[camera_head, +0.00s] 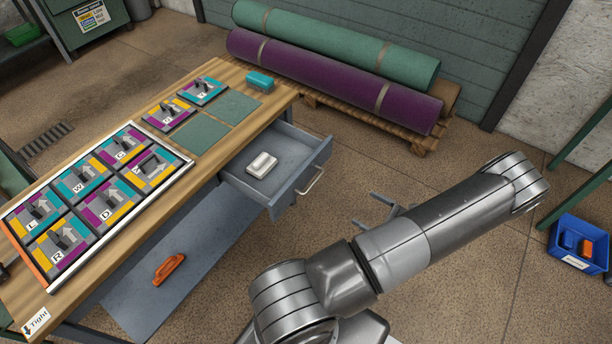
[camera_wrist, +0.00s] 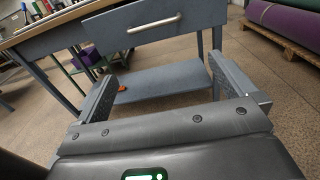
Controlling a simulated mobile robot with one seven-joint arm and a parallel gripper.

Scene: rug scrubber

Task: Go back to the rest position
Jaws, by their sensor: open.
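My gripper (camera_wrist: 168,95) is open and empty in the wrist view, its two fingers wide apart. It faces the front of the workbench drawer, with the bar handle (camera_wrist: 154,24) above and beyond the fingers. In the head view my arm reaches across the lower right, and part of my gripper (camera_head: 390,206) shows beyond it, to the right of the drawer and apart from the handle (camera_head: 311,181). The drawer (camera_head: 287,165) stands open with a white object (camera_head: 262,165) inside.
The workbench (camera_head: 236,136) carries a framed tray (camera_head: 190,165) of lettered tiles. An orange-handled tool (camera_head: 169,267) lies on the lower shelf. Rolled rugs (camera_head: 330,78) lie on a pallet at the back. A blue bin (camera_head: 579,243) stands at right. Floor between is clear.

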